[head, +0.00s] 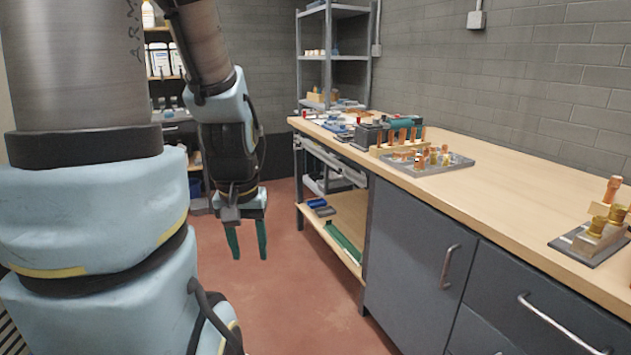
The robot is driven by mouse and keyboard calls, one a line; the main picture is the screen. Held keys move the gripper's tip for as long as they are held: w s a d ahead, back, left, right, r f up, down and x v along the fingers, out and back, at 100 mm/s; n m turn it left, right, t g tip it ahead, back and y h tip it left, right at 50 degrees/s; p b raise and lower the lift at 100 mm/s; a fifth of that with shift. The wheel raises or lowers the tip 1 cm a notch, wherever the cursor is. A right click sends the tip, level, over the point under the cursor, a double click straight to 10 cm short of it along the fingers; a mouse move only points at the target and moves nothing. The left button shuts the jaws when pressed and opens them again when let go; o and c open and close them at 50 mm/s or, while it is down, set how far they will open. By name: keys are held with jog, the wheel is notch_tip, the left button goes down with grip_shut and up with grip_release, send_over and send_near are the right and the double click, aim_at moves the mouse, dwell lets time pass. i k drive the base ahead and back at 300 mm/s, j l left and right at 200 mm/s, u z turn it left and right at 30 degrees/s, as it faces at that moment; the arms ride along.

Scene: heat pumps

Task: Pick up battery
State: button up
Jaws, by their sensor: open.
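My gripper (249,246) hangs in the left middle of the head view with two green fingers pointing down. The fingers are apart with nothing between them. It is over the floor, to the left of the workbench (490,215) and apart from it. I cannot single out a battery for sure. A dark grey block-like object (369,136) stands on the far half of the bench top, beside a teal and black tool (405,123). Small blue items (318,206) lie on the bench's lower shelf. Their details are too small to tell.
A grey tray (431,164) with brass and copper fittings sits mid-bench; another fitting stand (600,237) is near the right edge. The bench top between them is clear. Metal shelving (333,50) stands behind. Red floor is free below my gripper.

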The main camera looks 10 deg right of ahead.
aim_at(417, 120)
jog(key=i+z, duration=0.1)
jog(key=i, duration=2)
